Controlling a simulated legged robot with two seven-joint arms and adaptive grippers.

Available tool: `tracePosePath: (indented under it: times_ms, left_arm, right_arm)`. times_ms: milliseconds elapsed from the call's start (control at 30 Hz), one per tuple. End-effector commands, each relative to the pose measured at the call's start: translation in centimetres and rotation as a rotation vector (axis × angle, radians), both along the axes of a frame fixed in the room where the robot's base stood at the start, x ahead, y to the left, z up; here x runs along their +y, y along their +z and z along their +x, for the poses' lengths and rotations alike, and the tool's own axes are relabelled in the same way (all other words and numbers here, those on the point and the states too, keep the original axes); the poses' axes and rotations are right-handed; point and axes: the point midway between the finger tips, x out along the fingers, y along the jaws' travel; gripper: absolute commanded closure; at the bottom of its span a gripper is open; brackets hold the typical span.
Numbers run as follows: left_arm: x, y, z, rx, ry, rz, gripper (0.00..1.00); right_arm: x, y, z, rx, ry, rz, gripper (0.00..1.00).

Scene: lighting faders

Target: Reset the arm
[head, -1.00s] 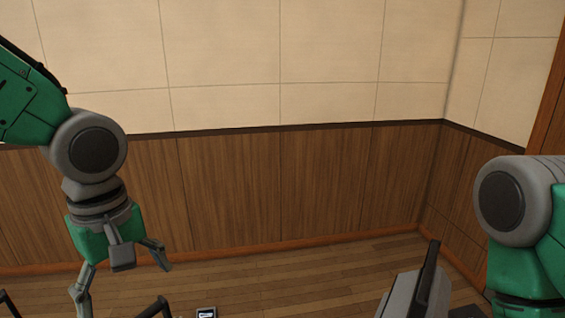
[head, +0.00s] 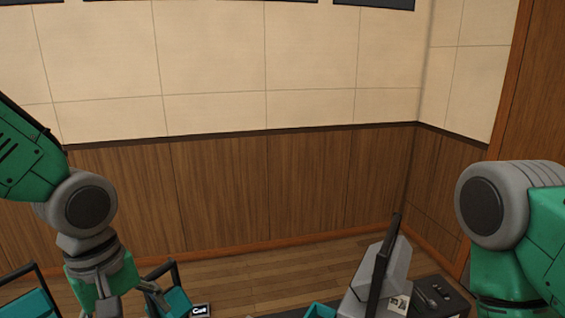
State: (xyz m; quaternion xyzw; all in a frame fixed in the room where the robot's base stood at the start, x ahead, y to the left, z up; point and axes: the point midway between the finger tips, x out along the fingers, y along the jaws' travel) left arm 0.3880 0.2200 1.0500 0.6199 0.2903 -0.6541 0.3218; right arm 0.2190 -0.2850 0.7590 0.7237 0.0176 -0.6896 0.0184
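My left arm comes in from the left and hangs down. Its gripper (head: 118,300) is at the bottom left edge of the head view, with its fingers spread and nothing seen between them. The lower part of the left fingers is cut off by the frame. My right arm is at the right edge, bent downward. Its gripper is out of the picture. A grey console-like object (head: 372,288) with a black bar stands at the bottom, left of my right arm. No faders can be made out.
Teal chairs with black frames (head: 171,293) are beside and behind my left gripper. A black box (head: 441,298) is near my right arm. Bare wooden floor (head: 270,270) runs to the panelled wall (head: 300,195).

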Motion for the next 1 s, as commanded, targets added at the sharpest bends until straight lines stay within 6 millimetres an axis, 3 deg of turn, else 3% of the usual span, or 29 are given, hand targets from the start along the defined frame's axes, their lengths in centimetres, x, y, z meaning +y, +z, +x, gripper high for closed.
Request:
tracePosePath:
  times_ms: [167,367,500,633,800,1000]
  left_arm:
    - [-0.3,-5.6,-1.3,0.012,-0.099,-0.048,0.13]
    - [-0.6,-14.1,-3.6,0.003,-0.260,-0.099,0.13]
    - [0.3,-22.4,-7.4,-0.025,-0.436,-0.100,0.13]
    - [2.2,-28.7,-11.7,-0.060,-0.635,-0.047,0.13]
    - [4.7,-32.8,-15.9,-0.082,-0.849,0.036,0.13]
    - [5.9,-33.9,-17.3,-0.090,-0.946,0.078,0.13]
  right_arm:
    - [0.0,-0.8,0.0,0.000,0.000,0.000,0.60]
    - [0.0,-1.9,-0.1,0.001,0.001,0.000,0.60]
    - [0.0,-3.2,-0.1,0.001,0.001,0.000,0.60]
    - [0.0,-4.2,-0.1,0.001,0.001,0.000,0.60]
    - [0.0,-5.0,-0.1,0.001,0.000,0.000,0.60]
    - [0.0,-5.2,-0.1,0.001,0.000,0.000,0.60]
